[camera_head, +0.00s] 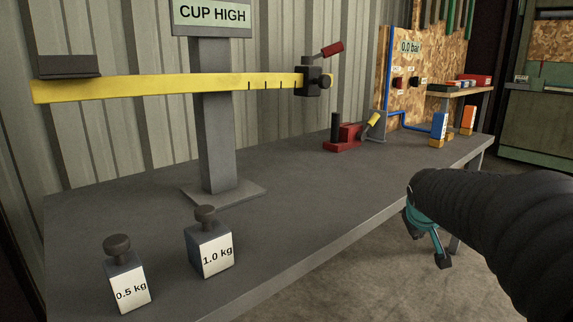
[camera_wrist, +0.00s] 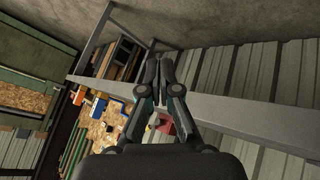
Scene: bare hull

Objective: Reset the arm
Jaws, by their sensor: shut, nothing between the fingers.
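My gripper (camera_wrist: 159,72) shows in the wrist view with its two black fingers together and nothing between them. In the head view my black arm comes in from the right, and the teal and black gripper (camera_head: 443,262) hangs past the front edge of the grey table (camera_head: 330,200). It is apart from everything on the table.
On the table stand a yellow balance beam (camera_head: 170,87) with a "CUP HIGH" sign (camera_head: 212,14), a 0.5 kg weight (camera_head: 128,280), a 1.0 kg weight (camera_head: 210,248) and a red clamp (camera_head: 348,136). A board (camera_head: 425,60) reads 0.0 bar. Floor in front is clear.

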